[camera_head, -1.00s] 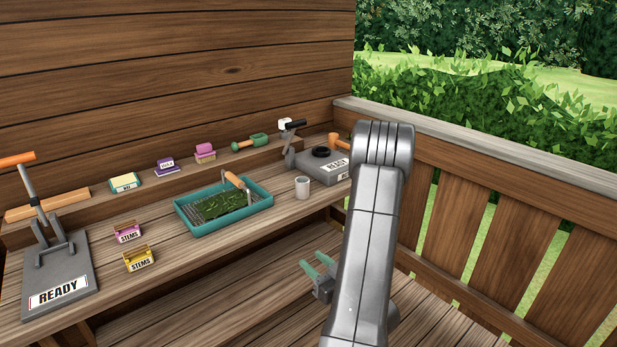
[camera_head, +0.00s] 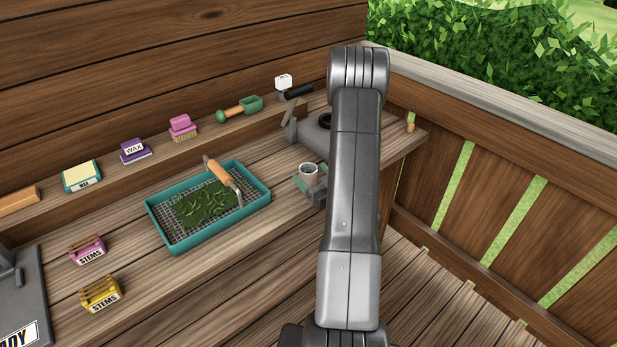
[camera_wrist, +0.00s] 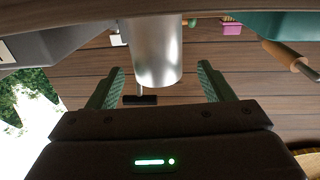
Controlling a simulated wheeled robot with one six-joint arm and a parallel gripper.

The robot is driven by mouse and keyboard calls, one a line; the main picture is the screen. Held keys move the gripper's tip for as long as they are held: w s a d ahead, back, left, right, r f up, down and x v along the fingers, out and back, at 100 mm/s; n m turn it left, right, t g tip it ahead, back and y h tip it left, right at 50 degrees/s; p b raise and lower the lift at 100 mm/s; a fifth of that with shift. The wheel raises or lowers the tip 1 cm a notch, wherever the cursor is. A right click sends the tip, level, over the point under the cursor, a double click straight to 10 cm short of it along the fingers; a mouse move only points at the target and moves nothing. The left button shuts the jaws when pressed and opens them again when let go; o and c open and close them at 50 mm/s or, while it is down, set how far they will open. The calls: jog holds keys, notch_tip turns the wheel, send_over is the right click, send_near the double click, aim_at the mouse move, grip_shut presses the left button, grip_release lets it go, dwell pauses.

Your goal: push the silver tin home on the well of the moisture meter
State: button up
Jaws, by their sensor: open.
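The silver tin (camera_head: 308,174) stands upright on the bench, in front of the moisture meter and right of the teal tray. It also shows large in the wrist view (camera_wrist: 158,50), which looks inverted. My gripper (camera_wrist: 161,69) is open, with a green finger on each side of the tin and a visible gap on both sides. In the head view my gripper (camera_head: 309,178) is at the tin, partly hidden by my arm. The grey moisture meter (camera_head: 312,137) is behind the tin. Its black ringed well (camera_head: 325,120) and lever (camera_head: 297,92) show; my arm covers its right part.
The teal tray (camera_head: 163,239) holds green leaves and a wooden-handled tool, close left of the tin. Pink (camera_head: 88,250) and yellow (camera_head: 101,293) STEMS boxes stand farther left. A railing (camera_head: 480,150) bounds the right.

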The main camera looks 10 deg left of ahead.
aim_at(304, 166)
jog(key=p+x, duration=0.1)
jog(key=x, duration=0.3)
jog(key=shift+r+p, duration=0.15)
jog(key=shift+p, duration=0.25)
jog(key=shift+w+a, duration=0.25)
jog(key=shift+w, duration=0.1)
jog(key=c, duration=1.1)
jog(key=shift+o, duration=0.2)
